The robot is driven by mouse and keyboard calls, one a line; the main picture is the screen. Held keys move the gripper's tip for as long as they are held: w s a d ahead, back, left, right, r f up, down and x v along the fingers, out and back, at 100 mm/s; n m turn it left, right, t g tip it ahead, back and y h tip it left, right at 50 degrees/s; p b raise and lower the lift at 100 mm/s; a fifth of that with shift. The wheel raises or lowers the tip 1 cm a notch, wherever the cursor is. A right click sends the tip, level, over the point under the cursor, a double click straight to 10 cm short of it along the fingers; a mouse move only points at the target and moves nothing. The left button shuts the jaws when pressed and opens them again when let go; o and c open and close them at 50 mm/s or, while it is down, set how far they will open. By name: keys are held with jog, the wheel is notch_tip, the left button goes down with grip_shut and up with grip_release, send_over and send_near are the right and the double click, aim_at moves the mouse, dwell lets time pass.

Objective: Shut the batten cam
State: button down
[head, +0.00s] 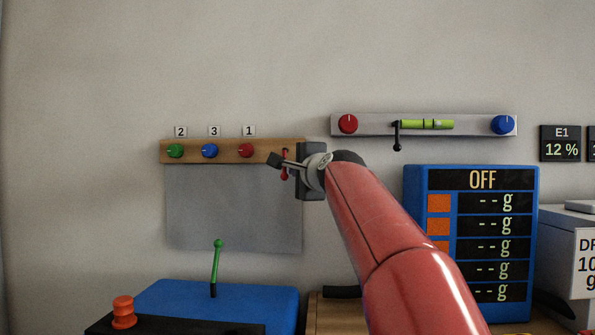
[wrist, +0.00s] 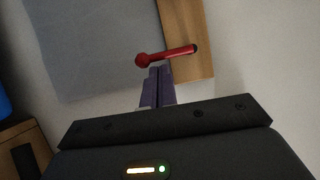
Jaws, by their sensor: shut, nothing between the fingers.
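The wooden batten (head: 220,144) is fixed on the wall, with a grey sheet (head: 230,205) hanging below it. Its red cam lever (head: 285,174) is at the right end and points down, partly hidden by my gripper. In the wrist view the lever (wrist: 170,55) runs across the batten, its black pivot end on the wood and its red ball end over the batten's edge. My gripper (head: 274,159) is shut and empty. In the wrist view its fingertips (wrist: 159,72) are right beside the lever near the ball end; I cannot tell whether they touch.
Green, blue and red knobs (head: 246,150) sit on the batten under number labels. A grey rail (head: 370,125) with a green level vial and a black crank is above right. A blue display panel (head: 415,240) and a blue box with a green lever (head: 216,262) stand below.

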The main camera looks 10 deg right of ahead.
jog(key=shift+a+f+m+b, duration=0.25)
jog(key=shift+m+b, duration=0.1)
jog(key=shift+m, duration=0.25)
jog(key=m, duration=0.1)
jog(key=a+m+t+b, duration=0.1)
jog(key=m+b, duration=0.1)
jog(key=shift+w+a+f+t, duration=0.15)
jog(key=shift+w+f+t, duration=0.1)
jog(key=shift+f+t, duration=0.15)
jog(key=a+m+h+b, duration=0.1)
jog(key=m+h, duration=0.2)
jog(key=m, duration=0.2)
jog(key=w+a+r+m+t+h+b, duration=0.1)
jog(key=a+m+h, duration=0.1)
jog(key=m, duration=0.4)
jog(key=a+r+m+t+h+b, duration=0.1)
jog(key=a+m+h, duration=0.1)
jog(key=m, duration=0.4)
jog(key=shift+w+r+h, duration=0.2)
jog(key=shift+w+h, duration=0.15)
jog(key=shift+h, duration=0.45)
jog(key=shift+a+r, duration=0.1)
jog(key=shift+r, duration=0.15)
